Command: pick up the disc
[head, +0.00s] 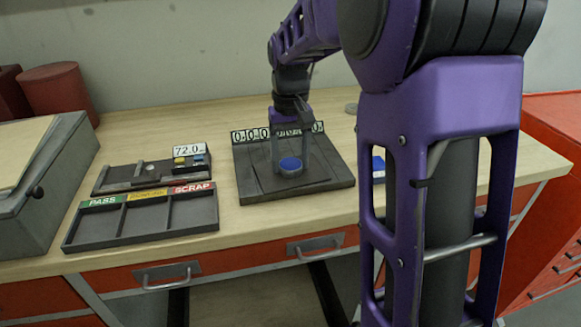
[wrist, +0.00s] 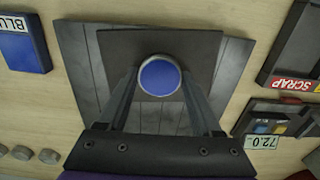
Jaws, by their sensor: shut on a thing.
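The disc (head: 290,165) has a blue top and a pale metal rim. It is over the dark square plate of the scale-like stand (head: 335,183), which has a digit display at its back. In the wrist view the disc (wrist: 159,77) sits between the two finger ends. My gripper (wrist: 160,84) points down and is shut on the disc, one finger on each side. In the head view my gripper (head: 290,156) is over the plate. I cannot tell whether the disc touches the plate or is slightly raised.
A sorting tray (head: 145,238) with PASS, a yellow-labelled middle and SCRAP compartments stands left, looking empty. Behind it is a dark gauge (head: 108,184) reading 72.0. A blue bin (wrist: 28,55) stands beside the stand. Several grey discs (wrist: 22,152) lie on the table.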

